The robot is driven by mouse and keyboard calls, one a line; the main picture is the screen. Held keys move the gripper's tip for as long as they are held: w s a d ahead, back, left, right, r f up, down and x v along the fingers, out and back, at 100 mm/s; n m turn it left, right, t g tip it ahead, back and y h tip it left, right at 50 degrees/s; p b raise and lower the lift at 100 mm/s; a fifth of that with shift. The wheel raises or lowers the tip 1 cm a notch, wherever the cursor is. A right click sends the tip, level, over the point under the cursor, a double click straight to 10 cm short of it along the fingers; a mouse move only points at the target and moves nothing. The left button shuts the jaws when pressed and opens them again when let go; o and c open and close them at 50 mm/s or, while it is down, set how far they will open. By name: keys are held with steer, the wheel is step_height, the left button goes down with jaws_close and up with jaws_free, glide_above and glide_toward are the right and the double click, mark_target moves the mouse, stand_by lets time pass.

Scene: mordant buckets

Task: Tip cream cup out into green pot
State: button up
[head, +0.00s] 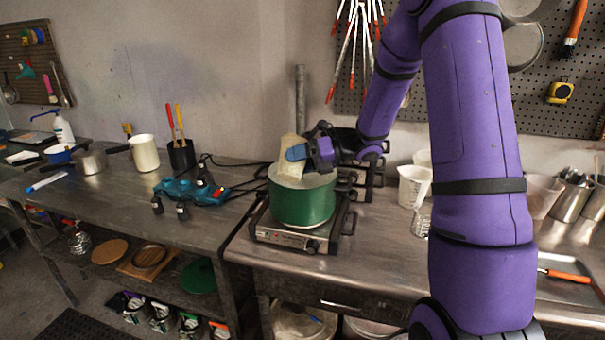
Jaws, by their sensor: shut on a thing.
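The green pot (303,207) stands upright on a hot plate at the left end of the right-hand bench. My gripper (302,151) is just above the pot's rim, reaching in from the right. It is shut on the cream cup (290,171), which is tilted over the pot's opening. The cup's lower end is at or just inside the pot's mouth. Something pale shows inside the pot. I cannot tell whether anything is flowing from the cup. The far finger and part of the cup are hidden by the gripper.
The hot plate (288,236) sits near the bench's front edge. A cream mug (144,152) and a dark holder (182,154) stand on the left bench. Bare bench top (372,246) lies in front of the beaker.

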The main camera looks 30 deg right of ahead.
steer(key=shift+f+m+y, duration=0.5)
steer(key=shift+m+y, duration=0.1)
steer(key=shift+m, duration=0.5)
stand_by(1.7)
steer(key=shift+w+d+r+m+y+p, duration=0.15)
steer(key=shift+r+m+y+p, duration=0.15)
steer(key=shift+r+m+p, duration=0.3)
stand_by(1.4)
steer(key=shift+w+d+f+m+y, duration=0.3)
steer(key=shift+w+d+f+m, duration=0.2)
steer(key=shift+w+d+m, duration=0.25)
stand_by(0.9)
steer(key=shift+f+m+y, duration=0.2)
steer(key=shift+m+y, duration=0.1)
steer(key=shift+m, duration=0.25)
stand_by(0.4)
steer(key=shift+r+n, duration=0.25)
steer(key=shift+n, duration=0.15)
steer(key=shift+s+a+r+n+g+h, duration=0.15)
steer(key=shift+s+a+n+h, duration=0.2)
steer(key=shift+s+a+n, duration=0.2)
steer(key=shift+s+a+r+n+g+h, duration=0.1)
steer(key=shift+s+a+n+g+h, duration=0.05)
steer(key=shift+s+a+n+h, duration=0.3)
steer(key=shift+w+d+f, duration=0.25)
steer(key=shift+s+a+n, duration=0.1)
steer(key=shift+n, duration=0.2)
